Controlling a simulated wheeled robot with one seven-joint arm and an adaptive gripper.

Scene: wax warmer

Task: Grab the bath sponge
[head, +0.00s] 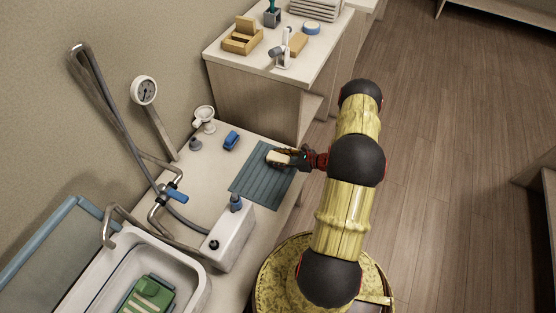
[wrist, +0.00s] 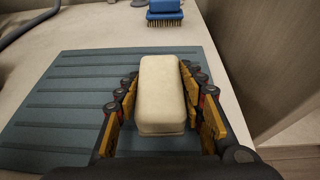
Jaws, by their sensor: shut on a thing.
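The bath sponge is a cream, rounded block (wrist: 161,95) between the two fingers of my gripper (wrist: 163,108) in the wrist view. In the head view the sponge (head: 277,158) shows at the tip of my gripper (head: 286,158), over the blue-grey ribbed mat (head: 257,187). The gripper is shut on the sponge, with a finger along each long side. The mat (wrist: 62,105) spreads under and to the left of the sponge in the wrist view. I cannot tell whether the sponge touches the mat; its underside is hidden.
A blue brush (wrist: 164,12) lies beyond the mat; it also shows in the head view (head: 231,140). A white box (head: 229,238) with a blue-grey knob stands in front of the mat. A sink (head: 150,270) holds a green object. A higher cabinet (head: 255,100) stands behind.

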